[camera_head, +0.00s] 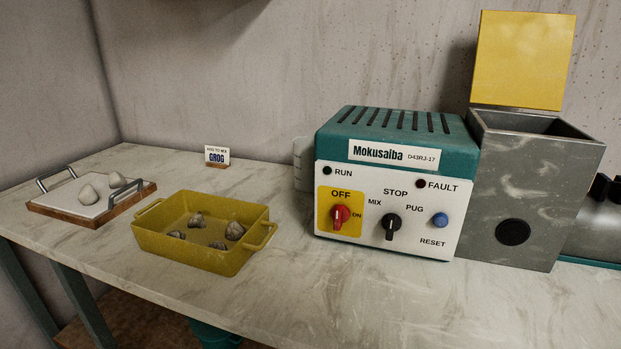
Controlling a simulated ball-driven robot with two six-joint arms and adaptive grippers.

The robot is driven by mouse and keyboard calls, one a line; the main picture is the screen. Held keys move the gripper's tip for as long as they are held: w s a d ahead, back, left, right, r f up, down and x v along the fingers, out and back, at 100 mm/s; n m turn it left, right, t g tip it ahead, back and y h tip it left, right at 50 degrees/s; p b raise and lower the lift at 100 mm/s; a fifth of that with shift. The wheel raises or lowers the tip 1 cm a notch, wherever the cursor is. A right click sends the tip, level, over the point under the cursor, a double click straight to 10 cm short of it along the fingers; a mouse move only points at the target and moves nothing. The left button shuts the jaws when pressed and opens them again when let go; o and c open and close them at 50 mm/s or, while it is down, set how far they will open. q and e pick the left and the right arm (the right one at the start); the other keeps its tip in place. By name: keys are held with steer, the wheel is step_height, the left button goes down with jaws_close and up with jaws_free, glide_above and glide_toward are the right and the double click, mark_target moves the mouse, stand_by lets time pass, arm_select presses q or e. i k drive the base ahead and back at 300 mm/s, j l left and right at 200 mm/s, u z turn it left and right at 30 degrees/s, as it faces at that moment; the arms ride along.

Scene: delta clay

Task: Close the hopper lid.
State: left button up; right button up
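The hopper (575,205) is a grey marbled box at the right of the bench, with a dark round spot on its front. Its yellow lid (523,60) stands upright at the back edge, so the hopper is open at the top. The inside is dark and only the upper part of its walls shows. The hopper stands against the right side of a teal and white machine (396,150) labelled Mokusaiba. Neither of my grippers shows in the head view.
A yellow bin (190,252) with several grey lumps and a handled tray (66,207) with pale stones stand on the left of the marbled bench (340,300). A GROG sign (217,156) stands behind. Dark objects (605,190) stand at the right edge. The bench front is clear.

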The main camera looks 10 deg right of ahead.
mark_target(522, 60)
steer(key=z, duration=1.25)
